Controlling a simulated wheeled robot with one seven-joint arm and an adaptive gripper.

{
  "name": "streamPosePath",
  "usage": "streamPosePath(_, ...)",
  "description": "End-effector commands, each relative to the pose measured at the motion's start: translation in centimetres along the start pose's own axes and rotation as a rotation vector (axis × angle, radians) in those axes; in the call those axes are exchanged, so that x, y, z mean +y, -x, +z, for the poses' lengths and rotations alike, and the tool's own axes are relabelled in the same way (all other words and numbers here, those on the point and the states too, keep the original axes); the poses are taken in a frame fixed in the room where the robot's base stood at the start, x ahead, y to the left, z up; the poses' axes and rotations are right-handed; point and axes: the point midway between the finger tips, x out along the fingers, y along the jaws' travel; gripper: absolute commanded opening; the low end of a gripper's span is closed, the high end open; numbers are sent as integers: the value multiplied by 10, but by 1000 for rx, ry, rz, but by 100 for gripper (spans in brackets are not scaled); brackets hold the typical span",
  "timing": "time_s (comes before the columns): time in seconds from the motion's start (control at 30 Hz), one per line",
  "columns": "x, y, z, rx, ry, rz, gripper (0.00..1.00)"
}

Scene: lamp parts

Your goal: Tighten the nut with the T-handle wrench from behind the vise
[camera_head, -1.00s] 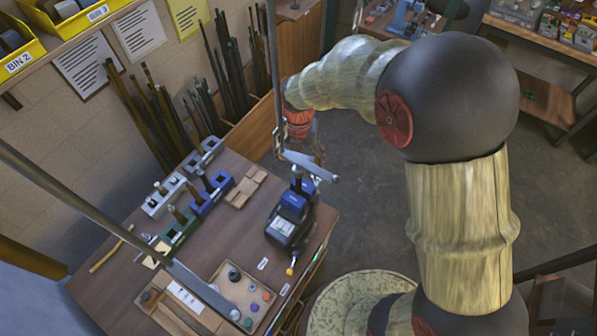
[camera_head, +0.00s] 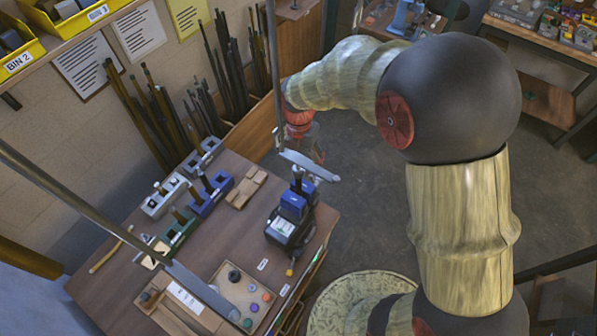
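The blue-and-black vise (camera_head: 290,215) stands near the right edge of the wooden bench. A dark upright part shows at its top, partly covered by a grey bar. My gripper (camera_head: 314,147) is behind and above the vise, at the end of the red wrist. It is small and partly hidden by the grey bar, so I cannot tell whether its fingers are open or shut or hold anything. I cannot make out the nut or the T-handle wrench with certainty.
White, blue (camera_head: 209,194) and green racks with upright tools stand at the bench's back left. A tray of small coloured parts (camera_head: 228,283) lies at the front. Grey bars (camera_head: 310,166) cross the view. Dark rods lean on the wall.

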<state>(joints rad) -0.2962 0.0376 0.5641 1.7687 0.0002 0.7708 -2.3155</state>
Motion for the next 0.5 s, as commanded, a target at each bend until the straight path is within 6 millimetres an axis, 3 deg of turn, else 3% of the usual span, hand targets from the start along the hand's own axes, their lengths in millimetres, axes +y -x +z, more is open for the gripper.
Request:
streamPosePath(0.17, 0, 0, 0, 0, -13, 0, 43)
streamPosePath(0.5, 0, 0, 0, 0, -289, 1, 43)
